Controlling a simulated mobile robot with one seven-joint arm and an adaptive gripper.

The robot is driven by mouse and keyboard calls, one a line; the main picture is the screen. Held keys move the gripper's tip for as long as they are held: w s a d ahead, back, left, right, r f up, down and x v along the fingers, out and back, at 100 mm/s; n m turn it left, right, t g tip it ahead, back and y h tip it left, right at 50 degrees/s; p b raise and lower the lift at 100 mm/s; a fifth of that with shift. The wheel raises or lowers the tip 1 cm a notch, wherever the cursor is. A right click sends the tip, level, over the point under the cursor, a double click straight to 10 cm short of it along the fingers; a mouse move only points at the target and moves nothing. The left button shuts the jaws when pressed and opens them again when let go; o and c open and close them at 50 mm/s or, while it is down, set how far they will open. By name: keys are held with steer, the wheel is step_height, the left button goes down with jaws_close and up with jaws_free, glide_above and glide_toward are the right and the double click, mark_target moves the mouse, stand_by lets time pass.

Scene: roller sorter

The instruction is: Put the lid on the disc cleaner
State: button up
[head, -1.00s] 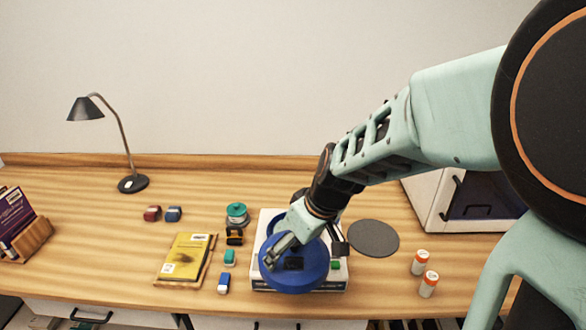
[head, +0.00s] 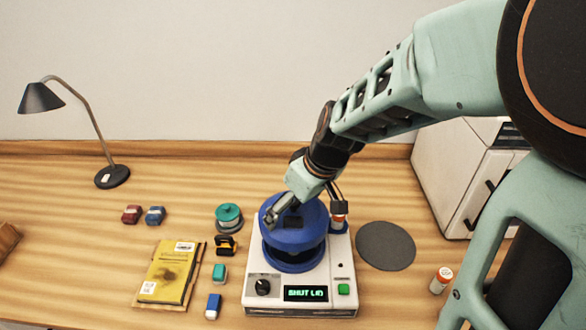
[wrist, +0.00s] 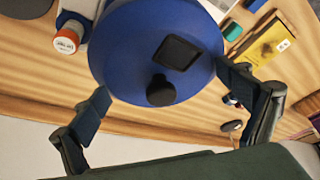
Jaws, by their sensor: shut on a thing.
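The disc cleaner (head: 257,305) is a white box with a round blue bowl (head: 292,262) on top. Its display (head: 305,294) reads "SHUT LID". The blue lid (head: 297,228) is over the bowl, slightly tilted in the head view, and covers most of its opening. I cannot tell whether lid and bowl touch. In the wrist view the lid (wrist: 125,45) shows a black knob and a black square. My gripper (head: 285,210) is shut on the lid; its fingers (wrist: 162,78) lie at either side of it in the wrist view. The far bowl rim is hidden.
A yellow book (head: 172,272), teal spool (head: 228,216) and small blocks (head: 213,306) are left.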

steer(key=shift+f+b, duration=2.2)
steer(key=shift+f, duration=0.85)
steer(key=shift+f+b, duration=0.1)
steer(key=shift+b, duration=0.65)
stand_by(0.4)
steer(key=o, duration=0.9)
steer(key=shift+r+p, duration=2.4)
steer(key=shift+r, duration=1.15)
